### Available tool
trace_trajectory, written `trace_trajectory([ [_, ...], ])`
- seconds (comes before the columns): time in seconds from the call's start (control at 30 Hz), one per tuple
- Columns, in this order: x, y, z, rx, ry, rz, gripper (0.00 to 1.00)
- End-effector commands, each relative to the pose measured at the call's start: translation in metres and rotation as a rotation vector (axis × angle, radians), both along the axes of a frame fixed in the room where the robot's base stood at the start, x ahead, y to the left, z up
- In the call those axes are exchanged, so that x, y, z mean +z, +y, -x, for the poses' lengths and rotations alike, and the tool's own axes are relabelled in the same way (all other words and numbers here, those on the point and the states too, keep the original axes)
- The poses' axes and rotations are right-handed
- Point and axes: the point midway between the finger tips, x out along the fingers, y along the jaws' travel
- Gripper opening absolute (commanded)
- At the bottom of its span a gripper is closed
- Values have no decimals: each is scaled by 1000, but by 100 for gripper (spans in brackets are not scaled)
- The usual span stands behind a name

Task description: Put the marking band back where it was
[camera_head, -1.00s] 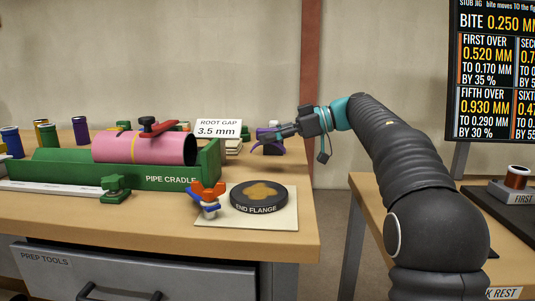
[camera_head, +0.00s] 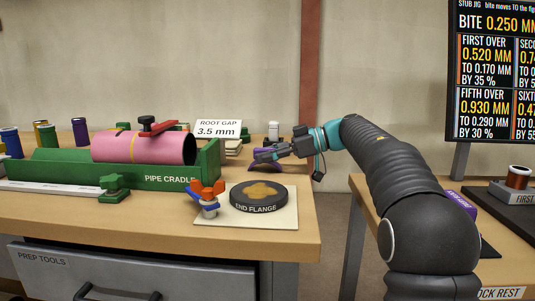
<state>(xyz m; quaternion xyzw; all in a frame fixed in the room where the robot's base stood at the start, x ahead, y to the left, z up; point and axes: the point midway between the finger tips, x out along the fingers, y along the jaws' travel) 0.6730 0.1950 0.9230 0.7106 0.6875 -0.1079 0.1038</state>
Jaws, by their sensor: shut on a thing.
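My gripper (camera_head: 281,152) is at the back right of the wooden bench, its fingers pointing left. It is shut on a purple piece (camera_head: 262,155), which looks like the marking band. The piece is low, close to the bench top at its right end. Its shape is partly hidden by the fingers, and I cannot tell whether it touches the bench.
A pink pipe (camera_head: 160,149) with a yellow line lies in the green pipe cradle (camera_head: 130,176). The end flange (camera_head: 258,196) sits in front, beside an orange and blue clamp (camera_head: 208,197). The root gap sign (camera_head: 218,129) stands left of my gripper. A purple labelled piece (camera_head: 462,204) shows on the right bench.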

Motion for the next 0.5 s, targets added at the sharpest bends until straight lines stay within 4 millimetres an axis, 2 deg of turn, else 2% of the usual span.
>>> trace_trajectory([
  [0.03, 0, 0, 0, 0, 0, 0, 42],
  [0.1, 0, 0, 0, 0, 0, 0, 59],
  [0.5, 3, 0, 0, 0, -1, 0, 59],
])
